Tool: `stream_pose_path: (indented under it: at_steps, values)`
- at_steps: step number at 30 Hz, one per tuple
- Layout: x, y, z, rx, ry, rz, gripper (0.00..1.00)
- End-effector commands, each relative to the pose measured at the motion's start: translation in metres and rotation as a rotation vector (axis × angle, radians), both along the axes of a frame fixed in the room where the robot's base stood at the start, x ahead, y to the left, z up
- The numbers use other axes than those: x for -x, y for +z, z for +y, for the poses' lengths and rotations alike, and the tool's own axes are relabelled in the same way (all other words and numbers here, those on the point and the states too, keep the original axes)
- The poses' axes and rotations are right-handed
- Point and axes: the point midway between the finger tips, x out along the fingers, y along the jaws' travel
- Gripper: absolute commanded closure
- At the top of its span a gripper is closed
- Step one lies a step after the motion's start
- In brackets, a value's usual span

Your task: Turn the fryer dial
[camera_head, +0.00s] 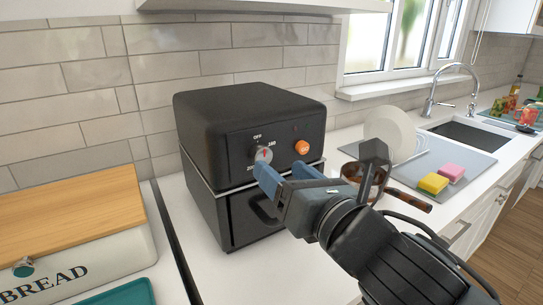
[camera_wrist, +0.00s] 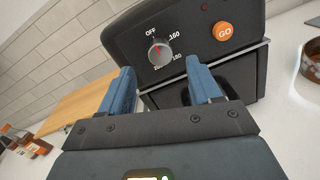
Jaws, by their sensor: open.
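The black air fryer (camera_head: 220,135) stands on the white counter against the tiled wall. Its silver-grey dial (camera_head: 264,155) with a red pointer is on the upper front, marked OFF at the top, with 160 to the right. In the wrist view the dial (camera_wrist: 160,53) shows whole, its red mark pointing near the top by OFF. My gripper (camera_head: 282,170) is in front of the fryer, close to the dial. Its blue fingers are apart with nothing between them; in the wrist view the dial appears beyond and above the fingertips (camera_wrist: 160,72). Contact is not visible.
An orange GO button (camera_head: 302,147) is right of the dial, and the drawer handle (camera_head: 262,212) is below. A bread box (camera_head: 75,235) stands at left. A brown pan (camera_head: 378,178), sponges (camera_head: 433,183) and a plate (camera_head: 392,132) are at right.

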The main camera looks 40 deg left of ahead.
Motion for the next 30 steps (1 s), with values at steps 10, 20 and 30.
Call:
stream_pose_path:
  at_steps: [10, 20, 30]
  values:
    - [-0.018, 0.001, 0.039, -0.001, 0.001, 0.001, 0.37]
    - [-0.021, 0.000, 0.044, -0.002, 0.000, 0.001, 0.37]
    - [-0.021, 0.001, 0.044, -0.002, 0.000, 0.001, 0.64]
